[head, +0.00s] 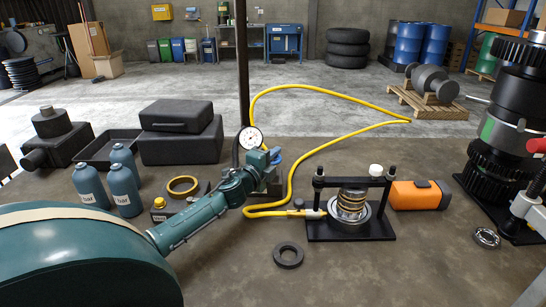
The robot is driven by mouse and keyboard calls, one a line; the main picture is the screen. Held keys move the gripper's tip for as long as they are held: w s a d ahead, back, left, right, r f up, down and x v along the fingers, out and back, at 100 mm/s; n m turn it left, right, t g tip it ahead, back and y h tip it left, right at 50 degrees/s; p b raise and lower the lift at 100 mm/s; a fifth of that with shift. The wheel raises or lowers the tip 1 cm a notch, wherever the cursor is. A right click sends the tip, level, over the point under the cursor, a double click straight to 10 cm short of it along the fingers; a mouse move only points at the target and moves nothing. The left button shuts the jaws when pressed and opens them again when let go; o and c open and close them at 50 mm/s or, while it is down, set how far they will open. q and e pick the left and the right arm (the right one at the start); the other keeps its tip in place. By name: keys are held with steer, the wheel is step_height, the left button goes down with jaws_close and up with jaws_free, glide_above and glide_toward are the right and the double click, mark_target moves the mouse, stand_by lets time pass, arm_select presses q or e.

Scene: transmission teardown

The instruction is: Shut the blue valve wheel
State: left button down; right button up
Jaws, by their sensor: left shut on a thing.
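The blue valve wheel (276,154) shows only in part, just behind my left gripper, beside the foot of the black post. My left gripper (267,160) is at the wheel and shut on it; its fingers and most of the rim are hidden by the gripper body. A round white gauge (250,138) stands just above and to the left of the wheel. My right gripper is not in view.
A yellow hose (288,180) loops from near the wheel to a black press (350,228) on the right. Bottles (122,190), a tape roll (183,186) and black cases (180,150) stand left. A black ring (288,255) lies in front, with bare bench around it.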

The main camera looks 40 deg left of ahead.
arm_select(q)
steer(key=shift+m+h, duration=0.3)
steer(key=shift+h, duration=0.2)
steer(key=c, duration=1.7)
jaws_free()
steer(key=shift+c, duration=0.2)
steer(key=shift+s, duration=0.1)
steer(key=s, duration=0.4)
steer(key=s+d+b, duration=0.1)
steer(key=s, duration=0.8)
steer(key=shift+d+b, duration=0.3)
steer(key=shift+b, duration=0.1)
